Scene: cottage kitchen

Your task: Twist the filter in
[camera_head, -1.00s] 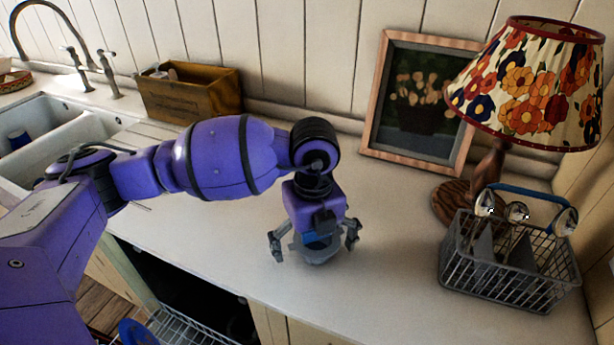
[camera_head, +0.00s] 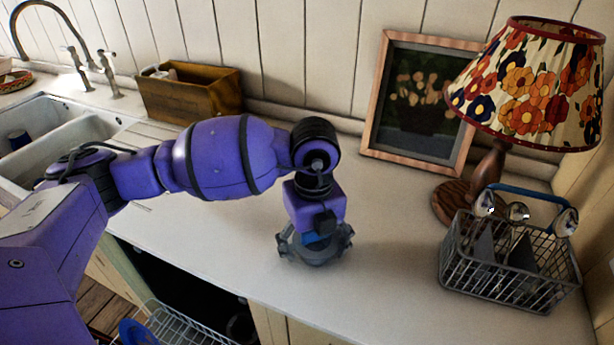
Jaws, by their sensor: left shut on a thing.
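My left gripper (camera_head: 314,248) points straight down at the counter, near its front edge. Its fingers are closed in around a low, round grey piece (camera_head: 316,261) standing on the counter. A small patch of blue (camera_head: 312,239) shows just under the purple wrist; I cannot tell whether it is the filter's top or part of the gripper. The filter is mostly hidden by the gripper, and its edge against the grey piece cannot be made out. My right gripper is not in view.
A wire basket (camera_head: 510,275) with spoons stands at the right, before a flowered lamp (camera_head: 530,85). A framed picture (camera_head: 420,100) leans on the wall. A wooden box (camera_head: 190,95) stands by the sink (camera_head: 70,135). The counter (camera_head: 390,270) around my gripper is clear.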

